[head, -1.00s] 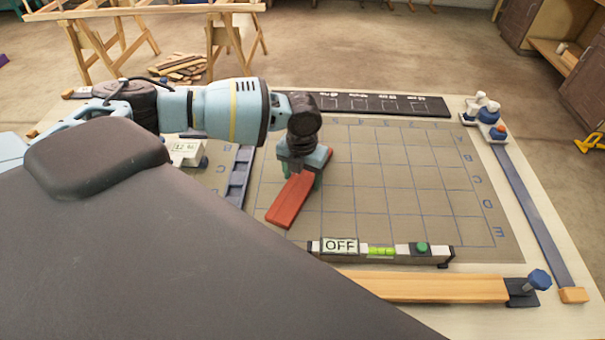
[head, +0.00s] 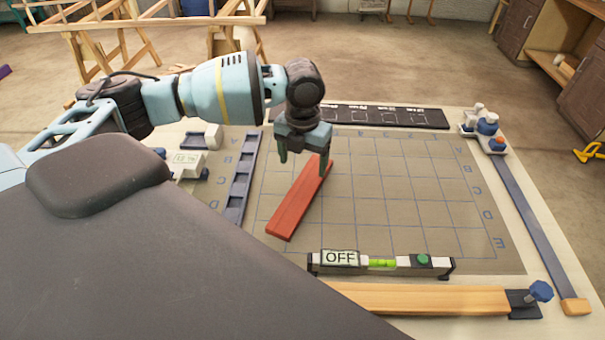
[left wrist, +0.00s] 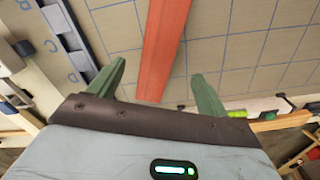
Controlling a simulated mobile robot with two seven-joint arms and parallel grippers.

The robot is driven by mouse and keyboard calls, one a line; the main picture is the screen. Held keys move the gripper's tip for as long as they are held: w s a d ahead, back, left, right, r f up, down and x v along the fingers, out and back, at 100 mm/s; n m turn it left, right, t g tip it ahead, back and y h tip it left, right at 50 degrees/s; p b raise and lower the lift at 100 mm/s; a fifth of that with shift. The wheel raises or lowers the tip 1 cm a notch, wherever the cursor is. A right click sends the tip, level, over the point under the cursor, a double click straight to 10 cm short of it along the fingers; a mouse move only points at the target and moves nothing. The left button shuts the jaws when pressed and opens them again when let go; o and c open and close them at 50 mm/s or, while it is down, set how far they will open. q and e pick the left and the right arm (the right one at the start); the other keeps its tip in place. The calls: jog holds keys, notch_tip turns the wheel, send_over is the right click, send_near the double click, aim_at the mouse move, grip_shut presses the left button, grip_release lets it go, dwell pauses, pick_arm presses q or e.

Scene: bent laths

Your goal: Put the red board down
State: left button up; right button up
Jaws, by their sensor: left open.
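The red board (head: 299,202) lies flat and slanted on the left part of the gridded mat (head: 400,195). My left gripper (head: 303,160) is open and empty above the far end of the board. In the left wrist view the red board (left wrist: 163,45) runs between the two spread green fingers (left wrist: 163,82), apart from both. My right gripper does not show in these frames.
A level marked OFF (head: 382,263) lies along the mat's near edge, with a wooden lath (head: 420,299) in front of it. A dark slotted rack (head: 239,180) stands left of the mat. The mat's middle and right are clear.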

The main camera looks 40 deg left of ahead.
pick_arm(q)
jog(key=shift+r, duration=1.35)
